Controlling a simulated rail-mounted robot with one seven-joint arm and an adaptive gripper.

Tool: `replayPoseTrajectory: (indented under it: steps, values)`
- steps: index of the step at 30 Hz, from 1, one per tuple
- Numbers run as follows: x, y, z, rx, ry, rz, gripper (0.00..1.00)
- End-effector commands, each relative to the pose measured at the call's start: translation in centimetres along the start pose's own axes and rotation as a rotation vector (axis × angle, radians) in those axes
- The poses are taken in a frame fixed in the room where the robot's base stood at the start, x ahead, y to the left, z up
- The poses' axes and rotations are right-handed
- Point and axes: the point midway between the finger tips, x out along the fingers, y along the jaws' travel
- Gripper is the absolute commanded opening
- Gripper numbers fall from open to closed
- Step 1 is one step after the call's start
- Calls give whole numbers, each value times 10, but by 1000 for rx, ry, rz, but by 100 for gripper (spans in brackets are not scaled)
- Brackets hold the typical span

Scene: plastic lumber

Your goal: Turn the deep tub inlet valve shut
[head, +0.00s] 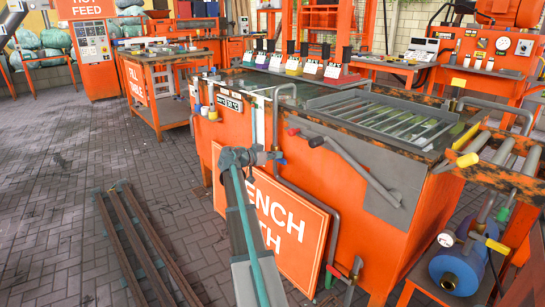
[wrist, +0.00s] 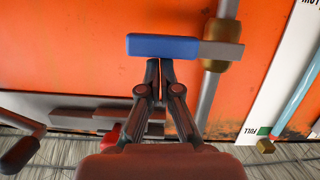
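A valve with a flat blue handle (wrist: 163,46) on a grey lever and a brass body (wrist: 215,58) sits on a vertical grey pipe, at the top middle of the wrist view. The lever lies crosswise to the pipe. My gripper (wrist: 159,68) has its two dark fingers almost together, with the tips at the handle's lower edge in the picture. The handle does not show between the fingers; whether the tips touch it is unclear. In the head view my gripper (head: 271,156) is at the front of the orange tub (head: 370,235), where my arm hides much of the valve.
A large white-lettered orange sign (head: 300,225) leans on the tub's front below my gripper. A red-tipped lever (head: 294,131) and a black-knobbed lever (head: 317,142) stick out to the right. Long brown beams (head: 145,245) lie on the open paved floor at left.

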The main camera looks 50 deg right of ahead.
Motion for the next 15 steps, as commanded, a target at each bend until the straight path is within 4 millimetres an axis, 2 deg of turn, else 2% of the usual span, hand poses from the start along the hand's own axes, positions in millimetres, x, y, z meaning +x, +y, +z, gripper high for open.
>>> replayPoseTrajectory:
  steps: [11, 15]
  values:
    - [0, 0, 0, -1, -1, 1, 0]
    - [-3, 1, -9, -1, -1, 0, 0]
